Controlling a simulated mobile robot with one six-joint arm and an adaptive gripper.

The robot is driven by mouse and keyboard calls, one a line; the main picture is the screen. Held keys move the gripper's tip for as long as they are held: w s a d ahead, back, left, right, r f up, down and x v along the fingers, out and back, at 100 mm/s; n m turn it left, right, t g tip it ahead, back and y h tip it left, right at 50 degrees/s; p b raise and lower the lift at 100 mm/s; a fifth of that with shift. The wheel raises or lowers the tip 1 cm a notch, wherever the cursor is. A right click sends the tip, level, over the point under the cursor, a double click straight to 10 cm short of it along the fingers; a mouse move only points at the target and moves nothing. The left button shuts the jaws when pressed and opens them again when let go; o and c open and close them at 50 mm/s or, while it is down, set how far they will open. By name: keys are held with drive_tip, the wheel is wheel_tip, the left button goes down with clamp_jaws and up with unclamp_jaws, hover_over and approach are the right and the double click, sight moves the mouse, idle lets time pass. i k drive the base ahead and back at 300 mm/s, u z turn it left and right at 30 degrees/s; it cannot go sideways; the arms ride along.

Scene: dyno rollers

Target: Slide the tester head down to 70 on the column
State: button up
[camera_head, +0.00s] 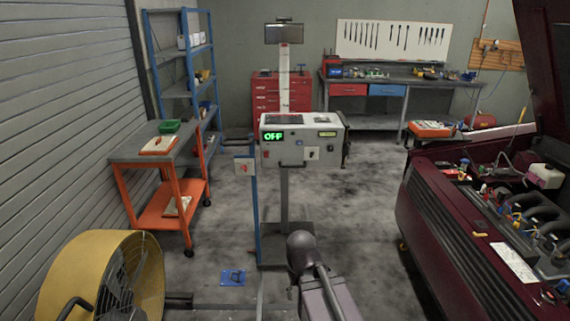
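The tester head is a light grey box (300,142) with a green display reading OFF, several small controls and a handle low on its front. It sits on an upright column (284,85) with a pale upper part and a dark screen or mirror at its top. The scale numbers on the column are too small to read. The column's lower part runs down to a dark base on the floor. My arm shows at the bottom centre, in front of the base and below the head. I cannot make out my gripper or its fingers, and nothing visibly touches the head.
A blue post with a small box (245,166) stands just left of the tester. A yellow fan (75,262) is at lower left, an orange cart (160,205) behind it. A dark red car (440,225) with raised hood fills the right. Floor between tester and car is clear.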

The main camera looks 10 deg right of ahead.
sight(284, 152)
drive_tip(key=u, duration=0.05)
drive_tip(key=i, duration=1.25)
drive_tip(key=z, duration=0.4)
